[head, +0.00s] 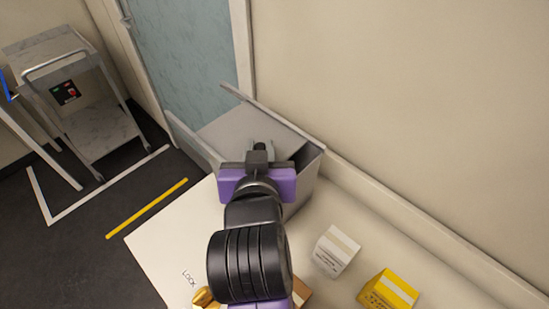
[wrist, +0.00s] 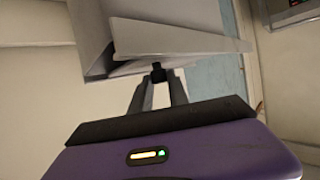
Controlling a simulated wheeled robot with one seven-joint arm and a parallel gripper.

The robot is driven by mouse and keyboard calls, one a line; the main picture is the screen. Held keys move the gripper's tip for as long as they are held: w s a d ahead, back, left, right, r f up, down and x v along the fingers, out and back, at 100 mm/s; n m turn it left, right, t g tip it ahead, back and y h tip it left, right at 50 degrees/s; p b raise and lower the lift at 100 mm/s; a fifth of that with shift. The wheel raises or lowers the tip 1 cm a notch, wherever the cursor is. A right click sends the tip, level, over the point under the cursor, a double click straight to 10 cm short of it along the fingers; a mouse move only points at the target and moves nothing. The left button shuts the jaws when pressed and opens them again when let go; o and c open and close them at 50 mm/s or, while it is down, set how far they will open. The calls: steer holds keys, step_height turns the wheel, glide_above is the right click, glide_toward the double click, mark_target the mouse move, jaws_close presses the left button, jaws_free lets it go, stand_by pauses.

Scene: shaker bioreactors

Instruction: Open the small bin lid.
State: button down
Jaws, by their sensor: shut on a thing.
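The small grey bin (head: 303,190) stands on the white counter, against the wall. Its lid (head: 232,130) is a pale grey panel with raised side edges, tilted relative to the body. A dark gap shows between lid and body at the right. In the wrist view the lid (wrist: 185,38) fills the upper middle, with the gap at its left. My gripper (head: 262,150) is at the lid. In the wrist view my gripper (wrist: 157,80) has its fingers closed on a small black knob (wrist: 157,70) at the lid's edge. My arm hides part of the bin's front.
A white carton (head: 336,250) and a yellow carton (head: 388,291) stand on the counter (head: 160,245) right of my arm. A brown and gold object (head: 203,298) is partly hidden by the arm. A wall is close on the right. A metal cart (head: 100,135) stands at the left.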

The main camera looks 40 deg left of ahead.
mark_target(232, 140)
steer(key=a, duration=0.8)
steer(key=shift+w+a, duration=0.25)
steer(key=shift+w, duration=0.1)
steer(key=c, duration=1.3)
jaws_free()
steer(key=shift+o, duration=0.2)
steer(key=shift+b+v, duration=0.75)
steer(key=shift+v, duration=3.15)
